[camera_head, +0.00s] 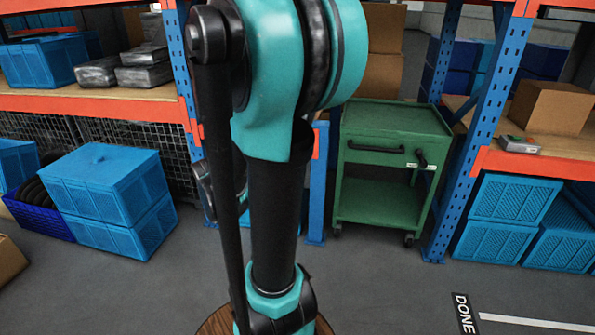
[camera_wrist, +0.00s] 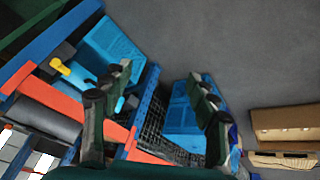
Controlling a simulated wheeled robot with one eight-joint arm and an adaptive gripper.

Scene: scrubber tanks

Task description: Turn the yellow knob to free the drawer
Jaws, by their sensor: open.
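A yellow knob-like piece (camera_wrist: 58,66) shows at the left of the wrist view, beside an orange beam. I cannot tell what it is mounted on, and I see no yellow knob in the head view. A green cabinet (camera_head: 395,118) on wheels stands behind my arm in the head view. Its top drawer (camera_head: 357,156) looks shut and has a dark handle, with a black lever-like part (camera_head: 421,158) to its right. My gripper (camera_wrist: 160,76) is open and empty in the wrist view, with the yellow piece outside its fingers to the left.
Blue and orange racks stand on both sides of the cabinet. Blue crates (camera_head: 112,186) sit on the floor at left and more blue crates (camera_head: 500,218) at right. A cardboard box (camera_head: 549,107) is on the right shelf. The floor before the cabinet is clear.

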